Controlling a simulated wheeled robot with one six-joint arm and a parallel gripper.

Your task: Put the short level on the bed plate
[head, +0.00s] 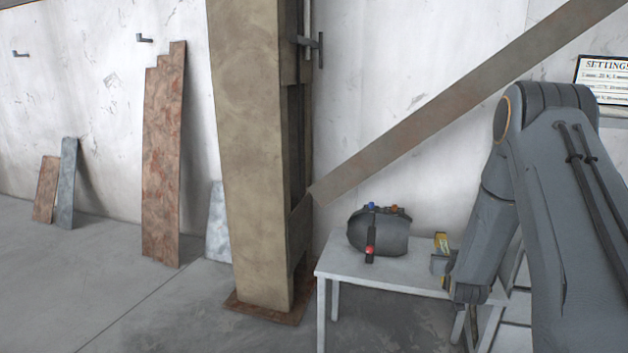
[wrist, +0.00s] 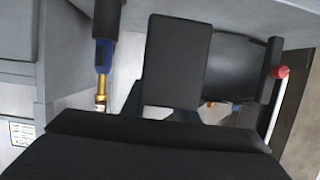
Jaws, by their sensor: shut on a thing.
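My gripper (head: 440,264) is at the right end of the small grey table in the head view, low beside the tabletop. It is shut on a small yellow piece (head: 442,243), which I take to be the short level. Only a little of it shows above the fingers, and its tilt is hard to tell. In the wrist view a dark block (wrist: 178,60) fills the middle and hides what is behind it. I cannot make out the bed plate for certain in either view.
A dark rounded bag-like object (head: 380,232) with a red knob (head: 370,250) sits on the grey table (head: 345,268), left of my gripper. A long slanted beam (head: 440,115) passes above. A thick column (head: 255,150) stands left. A blue brass-tipped part (wrist: 102,60) shows in the wrist view.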

